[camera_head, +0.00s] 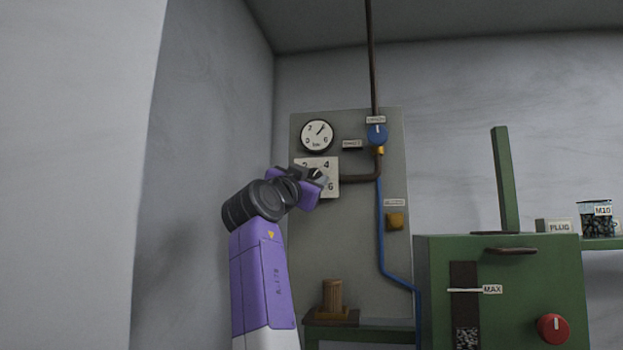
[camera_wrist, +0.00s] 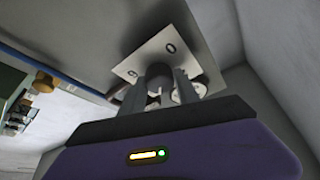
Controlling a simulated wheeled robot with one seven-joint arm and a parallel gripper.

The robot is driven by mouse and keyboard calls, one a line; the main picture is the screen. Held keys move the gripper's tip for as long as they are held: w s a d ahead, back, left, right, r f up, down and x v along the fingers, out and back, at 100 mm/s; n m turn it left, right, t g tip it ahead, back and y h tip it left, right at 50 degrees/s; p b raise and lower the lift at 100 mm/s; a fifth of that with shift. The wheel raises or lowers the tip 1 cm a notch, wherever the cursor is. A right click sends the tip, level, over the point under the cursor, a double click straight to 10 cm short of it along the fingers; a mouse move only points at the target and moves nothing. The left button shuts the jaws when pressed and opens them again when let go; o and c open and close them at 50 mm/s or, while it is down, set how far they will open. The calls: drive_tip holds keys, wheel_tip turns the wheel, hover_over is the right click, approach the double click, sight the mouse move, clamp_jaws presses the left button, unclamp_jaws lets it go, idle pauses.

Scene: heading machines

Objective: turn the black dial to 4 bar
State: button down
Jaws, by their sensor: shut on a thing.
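The black dial (camera_wrist: 159,74) sits on a white number plate, and my gripper (camera_wrist: 161,92) is shut on it with a finger on each side. In the head view my gripper (camera_head: 318,178) covers the dial. The white plate (camera_head: 328,165) shows a 4 at its upper right and a 6 at its lower right. In the wrist view the plate (camera_wrist: 150,52) shows a 0 and another partly seen figure. The dial's pointer direction cannot be read. Above it, a round gauge (camera_head: 317,135) marked in bar has its needle pointing to the upper right.
A blue knob (camera_head: 377,134) and a dark pipe (camera_head: 360,179) are to the right on the grey panel (camera_head: 350,235). A mustard knob (camera_head: 396,221) is lower right. A green machine (camera_head: 500,290) with a red knob (camera_head: 552,328) stands at right. A wall is close left.

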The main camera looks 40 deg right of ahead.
drive_tip(key=shift+f, duration=0.2)
drive_tip(key=c, duration=0.9)
unclamp_jaws()
drive_tip(key=shift+r, duration=0.1)
drive_tip(key=b+v, duration=0.3)
drive_tip(key=v, duration=0.4)
drive_tip(key=shift+a+b, duration=0.3)
drive_tip(key=shift+s, duration=0.1)
